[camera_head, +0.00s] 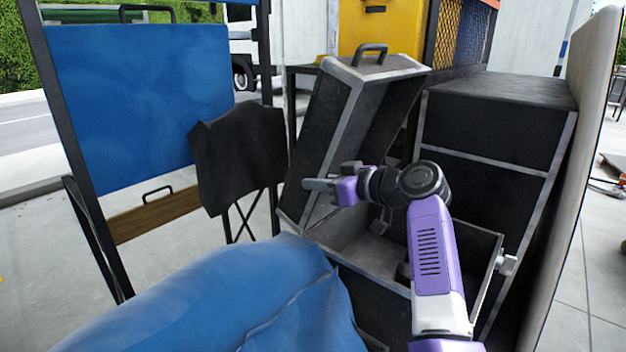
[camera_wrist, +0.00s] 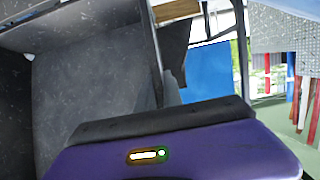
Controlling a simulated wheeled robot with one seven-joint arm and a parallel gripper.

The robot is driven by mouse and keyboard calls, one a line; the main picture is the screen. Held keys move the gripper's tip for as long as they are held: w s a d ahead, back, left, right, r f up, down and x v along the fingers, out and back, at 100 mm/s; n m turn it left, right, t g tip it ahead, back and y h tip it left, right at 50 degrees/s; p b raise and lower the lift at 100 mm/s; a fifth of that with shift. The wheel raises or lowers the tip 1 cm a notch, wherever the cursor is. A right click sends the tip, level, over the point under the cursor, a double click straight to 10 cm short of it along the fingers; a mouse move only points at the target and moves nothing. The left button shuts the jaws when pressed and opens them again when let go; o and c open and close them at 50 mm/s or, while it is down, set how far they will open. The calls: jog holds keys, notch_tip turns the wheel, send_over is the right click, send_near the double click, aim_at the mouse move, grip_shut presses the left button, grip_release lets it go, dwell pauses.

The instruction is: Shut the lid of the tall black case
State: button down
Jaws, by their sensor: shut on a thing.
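The tall black case (camera_head: 372,287) stands open, with silver edge trim and an empty-looking inside. Its lid (camera_head: 387,110) is swung up and leans to the left, with a dark handle on its top end. My gripper (camera_head: 318,184) is at the lid's lower left edge, shut on the lid's rim. My arm reaches over the open case from the lower right and hides part of its inside. In the wrist view the lid's speckled grey inner face (camera_wrist: 85,85) fills the left. The fingertips' contact with the rim is hard to see there.
Another black case (camera_head: 490,125) stands close on the right, beside a pale upright panel (camera_head: 580,130). A blue covered bulk (camera_head: 220,305) lies in front. A folding chair with blue cloth (camera_head: 140,90) and a black cloth (camera_head: 240,150) stand left. A yellow case (camera_head: 385,32) is behind.

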jog(key=shift+s+d, duration=0.1)
jog(key=shift+d, duration=0.15)
jog(key=shift+s+d+f, duration=0.35)
jog(key=shift+s+d, duration=0.15)
jog(key=shift+d, duration=0.2)
jog(key=shift+s+d+f, duration=0.35)
jog(key=shift+s+d, duration=0.15)
jog(key=shift+d, duration=0.15)
jog(key=shift+s+d, duration=0.1)
jog(key=shift+d, duration=0.05)
dwell(0.3)
jog(key=shift+s+d+f, duration=0.9)
jog(key=shift+d+f, duration=0.15)
jog(key=shift+d, duration=0.15)
jog(key=shift+d+f, duration=0.1)
